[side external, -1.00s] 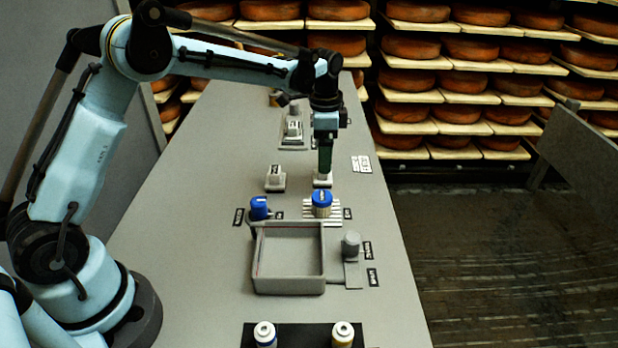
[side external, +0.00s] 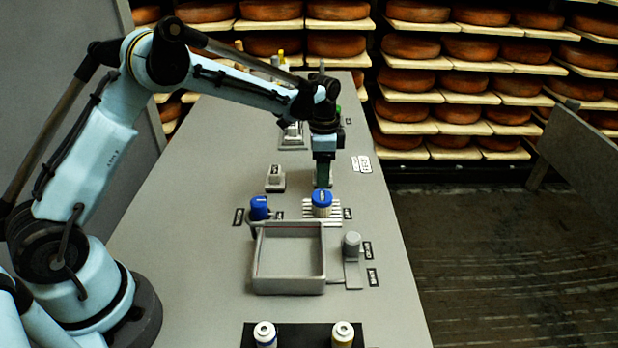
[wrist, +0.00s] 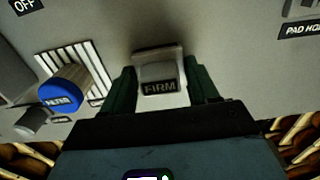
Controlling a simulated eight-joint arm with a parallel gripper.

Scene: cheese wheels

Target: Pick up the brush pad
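A pale pad block with a grey top and a dark label reading FIRM (wrist: 160,72) is between the two dark green fingers of my gripper (wrist: 160,92) in the wrist view. The fingers stand apart, one close along each side of the block. I cannot tell whether they press on it. In the side external view my gripper (side external: 322,182) points straight down at the table, behind the blue-capped brush, and hides most of that block. A second pale block with a dark label (side external: 275,179) stands to its left. Neither label visibly names a brush pad.
A blue-capped brush (side external: 322,199) stands on a white slatted rack (side external: 307,213) close in front of my gripper; its blue cap shows in the wrist view (wrist: 62,92). A blue knob (side external: 259,207), a grey tray (side external: 290,291) and a grey cylinder (side external: 351,243) are nearer.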

